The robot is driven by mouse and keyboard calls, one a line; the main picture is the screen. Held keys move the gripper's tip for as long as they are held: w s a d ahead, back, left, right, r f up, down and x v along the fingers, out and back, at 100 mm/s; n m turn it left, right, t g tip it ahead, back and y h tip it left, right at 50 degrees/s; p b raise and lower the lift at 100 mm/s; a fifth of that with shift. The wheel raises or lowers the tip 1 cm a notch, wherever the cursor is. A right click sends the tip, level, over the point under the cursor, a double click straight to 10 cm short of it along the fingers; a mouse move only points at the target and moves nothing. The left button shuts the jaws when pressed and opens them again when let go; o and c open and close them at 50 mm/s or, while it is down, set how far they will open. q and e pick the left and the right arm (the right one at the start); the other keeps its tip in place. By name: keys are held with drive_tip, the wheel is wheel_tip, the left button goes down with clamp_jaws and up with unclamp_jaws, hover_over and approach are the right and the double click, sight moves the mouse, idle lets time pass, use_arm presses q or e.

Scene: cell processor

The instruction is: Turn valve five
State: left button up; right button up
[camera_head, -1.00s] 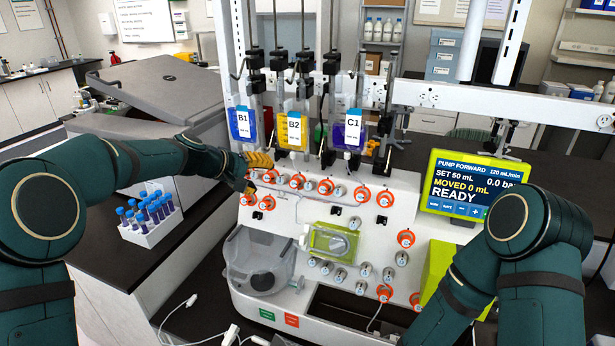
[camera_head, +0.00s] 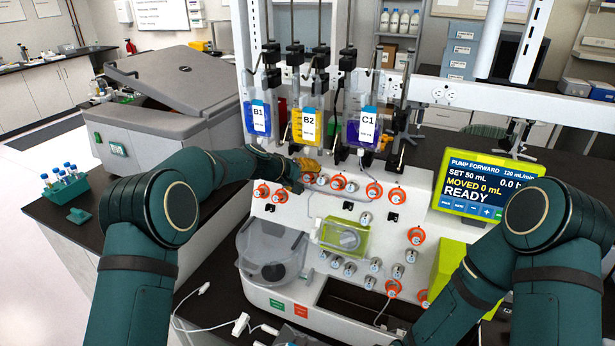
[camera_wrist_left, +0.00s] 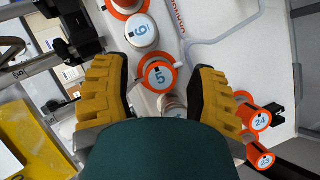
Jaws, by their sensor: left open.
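Valve five (camera_wrist_left: 160,77) is an orange-rimmed round knob with a blue label "5" and a small side lever on the white panel. In the left wrist view it sits between the two yellow ribbed fingers of my left gripper (camera_wrist_left: 160,95). The fingers are open, with gaps on both sides of the knob. In the head view my left gripper (camera_head: 303,169) is at the upper left of the panel, below the hanging bags; I cannot tell valve five apart there. My right gripper is out of view; only the right arm shows.
Valve six (camera_wrist_left: 142,30) is close beside valve five. Valve 24 (camera_wrist_left: 258,120) is near the right finger. Bags B1 (camera_head: 257,118), B2 (camera_head: 306,125) and C1 (camera_head: 366,128) hang above the panel. A pump screen (camera_head: 482,186) reads READY.

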use_arm(q)
drive_tip(key=shift+w+d+f, duration=0.15)
drive_tip(key=shift+d+f, duration=0.05)
drive_tip(key=shift+d, duration=0.05)
clamp_jaws()
drive_tip(key=shift+f+b, duration=0.15)
drive_tip(key=shift+b, duration=0.25)
drive_tip(key=n+t+h+b, duration=0.1)
drive_tip(key=n+b, duration=0.3)
drive_tip(key=b, duration=0.2)
drive_tip(key=shift+f+h, duration=0.1)
drive_tip(key=shift+h, duration=0.3)
drive_tip(key=shift+r+n+b, duration=0.2)
drive_tip(key=shift+n+b, duration=0.1)
drive_tip(key=shift+n, duration=0.2)
